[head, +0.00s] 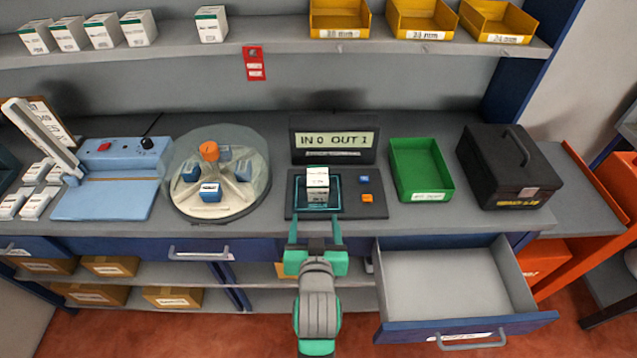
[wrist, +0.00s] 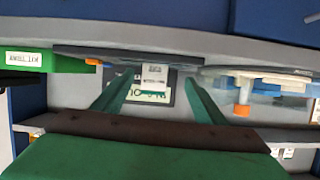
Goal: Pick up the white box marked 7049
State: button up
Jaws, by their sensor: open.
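A white box with a green stripe (head: 317,186) stands upright on the dark pad of the counter device (head: 367,211), inside a teal square outline. Its number is too small to read. The device display (head: 335,140) reads "IN 0 OUT 1". My gripper (head: 316,226) is open and empty, just in front of the device, its fingers pointing at the box. In the wrist view the box (wrist: 154,76) shows ahead, between the two green fingers (wrist: 152,98) and apart from them.
A round carousel (head: 228,205) holding blue boxes stands left of the device, and a green bin (head: 421,170) and black case (head: 508,167) stand right. An open drawer (head: 450,283) juts out at front right. More white boxes (head: 211,24) stand on the upper shelf.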

send_near(318, 179)
jog(key=x, duration=0.5)
jog(key=shift+w+d+f, duration=0.1)
jog(key=shift+w+f, duration=0.05)
jog(key=shift+f, duration=0.1)
jog(key=shift+x, duration=3.2)
jog(key=shift+c, duration=0.6)
jog(key=shift+r, duration=0.1)
jog(key=c, duration=1.3)
